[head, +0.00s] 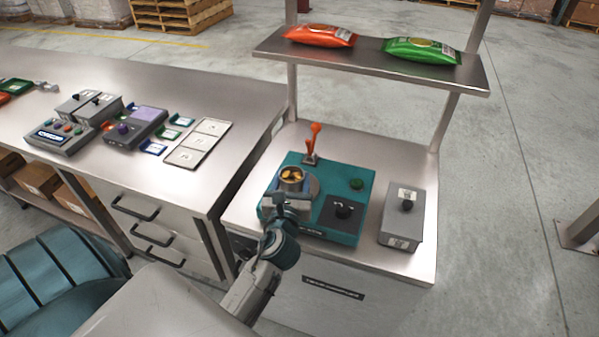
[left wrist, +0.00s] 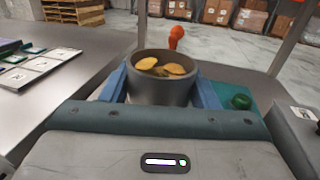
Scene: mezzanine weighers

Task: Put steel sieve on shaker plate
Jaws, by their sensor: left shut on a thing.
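The steel sieve (head: 291,182) is a small round grey pot with yellow chip-like pieces in it. In the left wrist view the sieve (left wrist: 160,88) stands upright between two blue fingers. My left gripper (left wrist: 162,94) is shut on it. In the head view my left gripper (head: 289,190) reaches in from below, over the left part of a teal machine (head: 328,233). The shaker plate (head: 314,188), a grey round disc on that machine, shows partly beside and under the sieve. I cannot tell whether sieve and plate touch. My right gripper is not in view.
An orange-handled lever (head: 313,140) stands behind the sieve. A green button (head: 356,184) and dark knob (head: 343,211) are on the machine. A grey box (head: 402,220) stands at right. A shelf (head: 370,62) with orange and green bags is above. A longer counter (head: 229,90) lies left.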

